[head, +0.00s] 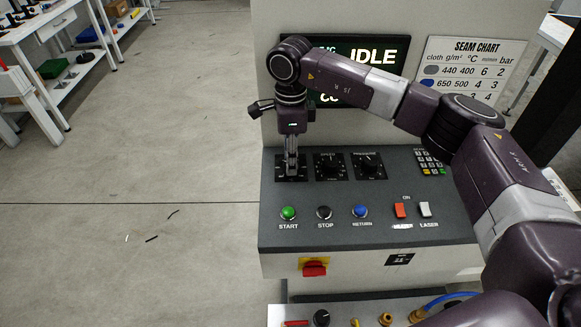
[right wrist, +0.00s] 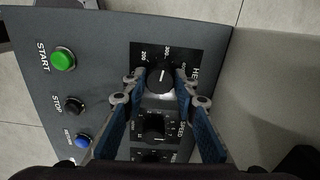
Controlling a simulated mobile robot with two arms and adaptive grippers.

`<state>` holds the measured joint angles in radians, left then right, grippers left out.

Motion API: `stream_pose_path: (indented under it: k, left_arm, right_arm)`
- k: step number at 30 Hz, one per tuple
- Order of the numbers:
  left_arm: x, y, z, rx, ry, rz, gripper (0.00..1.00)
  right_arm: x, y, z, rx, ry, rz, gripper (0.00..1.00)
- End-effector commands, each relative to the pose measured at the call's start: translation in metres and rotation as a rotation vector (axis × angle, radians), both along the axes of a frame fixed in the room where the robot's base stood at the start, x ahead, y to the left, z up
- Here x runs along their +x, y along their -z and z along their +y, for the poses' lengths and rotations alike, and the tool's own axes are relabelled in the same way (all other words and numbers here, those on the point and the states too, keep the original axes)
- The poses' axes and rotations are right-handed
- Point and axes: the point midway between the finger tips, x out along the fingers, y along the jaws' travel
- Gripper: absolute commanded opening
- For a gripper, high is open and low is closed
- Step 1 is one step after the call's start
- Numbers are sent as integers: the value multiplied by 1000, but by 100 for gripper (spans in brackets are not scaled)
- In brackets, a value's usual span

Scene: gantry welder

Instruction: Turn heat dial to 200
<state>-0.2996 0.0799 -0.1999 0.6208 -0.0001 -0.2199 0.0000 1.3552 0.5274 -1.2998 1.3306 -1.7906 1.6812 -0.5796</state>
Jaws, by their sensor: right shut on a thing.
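The heat dial (right wrist: 160,80) is a black round knob on a black plate (right wrist: 140,50) marked "HE…", with 200 and 300 readable on its scale. Its white pointer mark points toward the top of the right wrist view, close to the 300 side; the exact value cannot be read. My right gripper (right wrist: 160,88) has its fingers on both sides of the knob, shut on it. In the head view my right gripper (head: 291,168) points down at the leftmost dial plate and hides most of the knob. My left gripper is not in view.
The speed dial (head: 329,164) and pressure dial (head: 369,163) sit to the right. Below are the green START (head: 288,213), black STOP (head: 324,213) and blue RETURN (head: 360,211) buttons. The screen (head: 375,50) reads IDLE, partly behind my arm. A seam chart (head: 470,68) hangs right.

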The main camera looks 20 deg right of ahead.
Motion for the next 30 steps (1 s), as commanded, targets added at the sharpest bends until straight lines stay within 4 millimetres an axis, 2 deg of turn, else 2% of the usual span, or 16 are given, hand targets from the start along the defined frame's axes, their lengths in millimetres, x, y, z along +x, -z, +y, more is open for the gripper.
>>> stream_pose_path:
  k: [1, 12, 21, 30]
  left_arm:
    - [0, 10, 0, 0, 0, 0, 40]
    - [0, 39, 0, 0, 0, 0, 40]
    - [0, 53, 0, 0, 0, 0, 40]
    - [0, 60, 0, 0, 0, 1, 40]
  right_arm:
    - [2, 3, -1, 0, -44, -6, 2]
    - [2, 1, -1, 0, -394, -6, 2]
    - [2, 0, -1, 0, -660, -5, 2]
    - [2, -2, -1, 0, -848, -5, 2]
